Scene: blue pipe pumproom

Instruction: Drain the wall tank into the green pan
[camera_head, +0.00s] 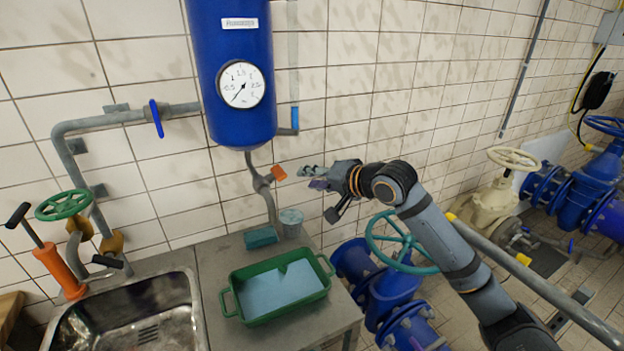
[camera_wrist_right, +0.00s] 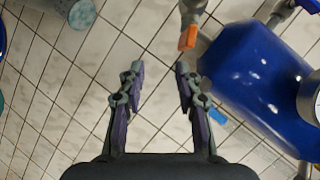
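The blue wall tank (camera_head: 225,115) hangs on the tiled wall with a round gauge (camera_head: 241,84) on its front. Below it, a grey drain pipe carries a valve with an orange handle (camera_head: 278,173). The green pan (camera_head: 257,318) stands on the grey bench, below and in front of the pipe; its inside shows a flat light-blue surface. My right gripper (camera_head: 308,173) is just right of the orange handle, apart from it. In the right wrist view the gripper (camera_wrist_right: 160,70) is open and empty, with the orange handle (camera_wrist_right: 188,38) beyond the right fingertip. My left gripper is not in view.
A teal block (camera_head: 261,238) and a cup (camera_head: 291,222) stand behind the pan. A metal sink (camera_head: 135,325) and an orange pump-like cylinder (camera_head: 60,270) are at left. Blue pipework with a teal handwheel (camera_head: 385,240) stands right of the bench, under my right arm.

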